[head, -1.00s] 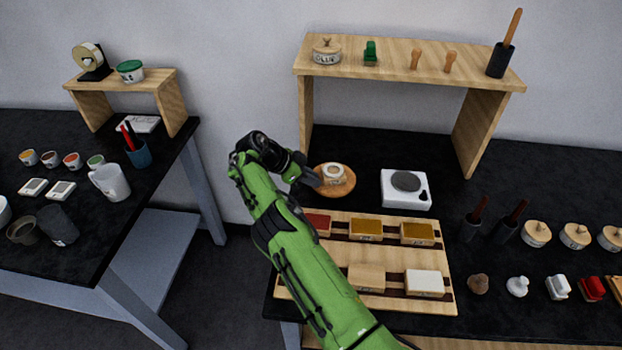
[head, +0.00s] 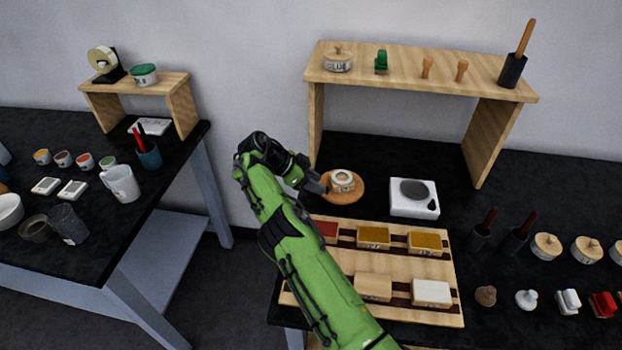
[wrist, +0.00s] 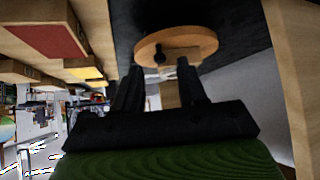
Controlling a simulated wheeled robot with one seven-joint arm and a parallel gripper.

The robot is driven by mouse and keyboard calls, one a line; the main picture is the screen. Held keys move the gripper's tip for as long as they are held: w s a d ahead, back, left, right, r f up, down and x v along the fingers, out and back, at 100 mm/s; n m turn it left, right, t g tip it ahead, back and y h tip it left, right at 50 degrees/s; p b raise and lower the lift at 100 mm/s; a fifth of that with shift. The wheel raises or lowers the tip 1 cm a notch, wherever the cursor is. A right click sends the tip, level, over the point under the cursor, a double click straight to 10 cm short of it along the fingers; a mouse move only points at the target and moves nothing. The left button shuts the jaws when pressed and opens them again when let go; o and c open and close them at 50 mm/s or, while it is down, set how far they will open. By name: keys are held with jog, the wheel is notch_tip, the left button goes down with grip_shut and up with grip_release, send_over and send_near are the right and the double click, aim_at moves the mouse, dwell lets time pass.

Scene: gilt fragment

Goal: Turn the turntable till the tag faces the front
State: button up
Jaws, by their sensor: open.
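The turntable (head: 357,194) is a round wooden disc at the back left of the right-hand black table. A small pale round object (head: 342,180) stands on it; I cannot make out a tag there. My gripper (head: 322,184) is at the turntable's left edge, low beside the pale object. In the wrist view the turntable (wrist: 195,38) lies just beyond the fingers, with a small dark knob on its rim. My gripper (wrist: 168,82) is open, its two dark fingers apart. Whether a finger touches the disc or knob I cannot tell.
A white scale (head: 414,199) stands right of the turntable. A wooden tray (head: 445,283) with several blocks lies in front, under my arm. A wooden shelf (head: 420,72) stands behind, its left leg close to my gripper. Another black table (head: 100,215) is at left.

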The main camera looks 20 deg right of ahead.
jog(key=p+v, duration=0.5)
jog(key=p, duration=0.1)
jog(key=shift+s+r, duration=0.1)
jog(key=shift+s, duration=0.05)
